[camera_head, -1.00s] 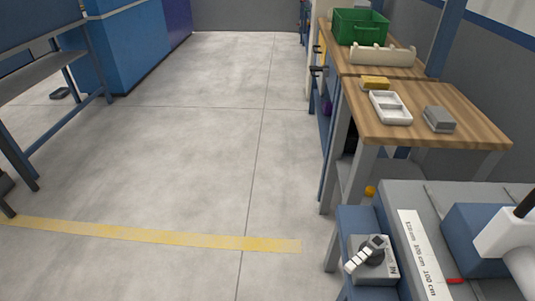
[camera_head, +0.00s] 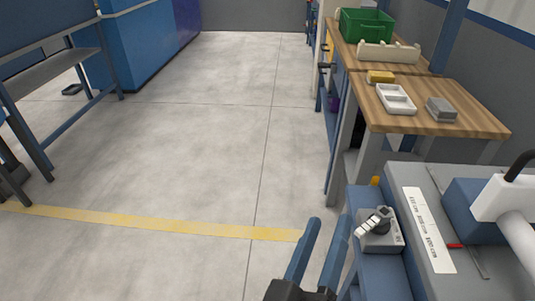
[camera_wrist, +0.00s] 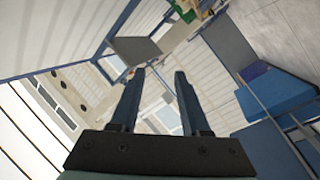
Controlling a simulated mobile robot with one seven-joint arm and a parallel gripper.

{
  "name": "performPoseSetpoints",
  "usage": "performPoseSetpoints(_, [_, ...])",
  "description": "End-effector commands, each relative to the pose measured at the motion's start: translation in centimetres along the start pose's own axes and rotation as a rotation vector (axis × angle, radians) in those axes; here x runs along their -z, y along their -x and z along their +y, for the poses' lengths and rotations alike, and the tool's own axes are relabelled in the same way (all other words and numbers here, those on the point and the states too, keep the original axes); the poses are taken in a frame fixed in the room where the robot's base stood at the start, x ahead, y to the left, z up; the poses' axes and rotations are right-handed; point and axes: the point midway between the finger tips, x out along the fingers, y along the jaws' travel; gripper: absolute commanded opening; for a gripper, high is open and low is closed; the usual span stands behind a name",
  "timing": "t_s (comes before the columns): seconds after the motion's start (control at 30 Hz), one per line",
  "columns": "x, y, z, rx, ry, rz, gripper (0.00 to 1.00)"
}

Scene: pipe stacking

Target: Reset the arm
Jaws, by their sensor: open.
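My gripper (camera_head: 328,221) shows at the bottom of the head view, with two blue-grey fingers pointing up and a dark base. The fingers stand apart with nothing between them. In the wrist view my gripper (camera_wrist: 158,74) also shows both fingers apart and empty, with a tilted view of the room beyond. In the head view it is just left of the blue and grey bench with the measuring strip (camera_head: 428,230). The rest of the arm is out of the head view.
A grey device with a lever (camera_head: 380,235) sits close right of the gripper. A wooden table (camera_head: 460,118) holds a white tray (camera_head: 397,99), a grey block (camera_head: 441,109) and a yellow block; a green crate (camera_head: 366,26) stands behind.

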Motion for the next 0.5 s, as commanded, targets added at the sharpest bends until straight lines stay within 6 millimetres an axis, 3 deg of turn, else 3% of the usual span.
performPoseSetpoints(0.1, [5.3,-2.6,2.0,-0.014,-0.209,0.089,0.46])
performPoseSetpoints(0.23, [11.3,-4.5,4.6,-0.002,-0.410,0.210,0.46])
performPoseSetpoints(0.37, [17.6,-5.0,8.0,0.025,-0.580,0.361,0.46])
performPoseSetpoints(0.5, [23.4,-4.3,11.6,0.063,-0.708,0.523,0.46])
